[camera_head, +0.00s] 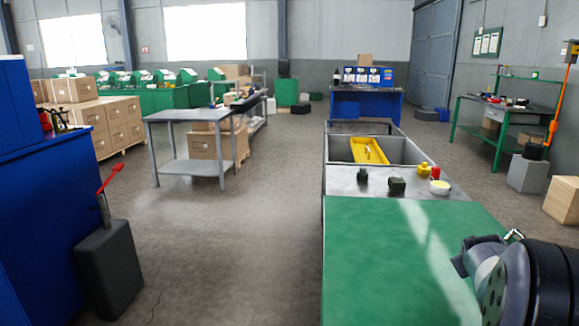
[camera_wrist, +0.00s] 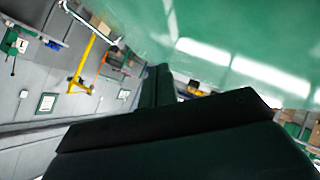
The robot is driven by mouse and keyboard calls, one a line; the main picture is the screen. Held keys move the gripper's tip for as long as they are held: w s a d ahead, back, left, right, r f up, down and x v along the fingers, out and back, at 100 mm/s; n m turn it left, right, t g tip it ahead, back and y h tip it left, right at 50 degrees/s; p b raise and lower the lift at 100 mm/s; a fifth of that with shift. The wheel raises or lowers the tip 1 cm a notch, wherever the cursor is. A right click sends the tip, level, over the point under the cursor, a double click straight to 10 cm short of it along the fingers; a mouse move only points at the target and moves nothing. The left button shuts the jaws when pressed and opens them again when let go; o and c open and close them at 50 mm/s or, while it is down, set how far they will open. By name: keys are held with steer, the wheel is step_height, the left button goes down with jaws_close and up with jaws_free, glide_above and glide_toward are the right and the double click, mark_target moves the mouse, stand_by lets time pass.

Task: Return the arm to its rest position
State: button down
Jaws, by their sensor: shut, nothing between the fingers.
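My arm shows at the lower right edge of the head view as dark, rounded links with a pale, perforated disc, over the right side of the green worktop (camera_head: 390,245). My gripper (camera_wrist: 155,88) fills the lower middle of the wrist view as dark jaws, shut and empty. I cannot clearly make out its fingers in the head view. The wrist view is tilted, with the wall, a yellow hoist (camera_wrist: 85,60) and a green surface overhead.
Beyond the worktop are a sink with a yellow tray (camera_head: 361,150), a yellow pot (camera_head: 423,170), a red container (camera_head: 435,173) and dark blocks (camera_head: 397,185). A blue cabinet (camera_head: 40,225) stands at left. The near worktop and middle floor are clear.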

steer(key=b, duration=0.2)
glide_above(458, 281)
steer(key=f, duration=0.4)
steer(key=shift+s+f, duration=0.3)
steer(key=f+b, duration=0.2)
steer(key=f, duration=0.1)
steer(key=shift+w+d+f, duration=0.1)
steer(key=shift+w, duration=0.25)
steer(key=shift+f, duration=0.5)
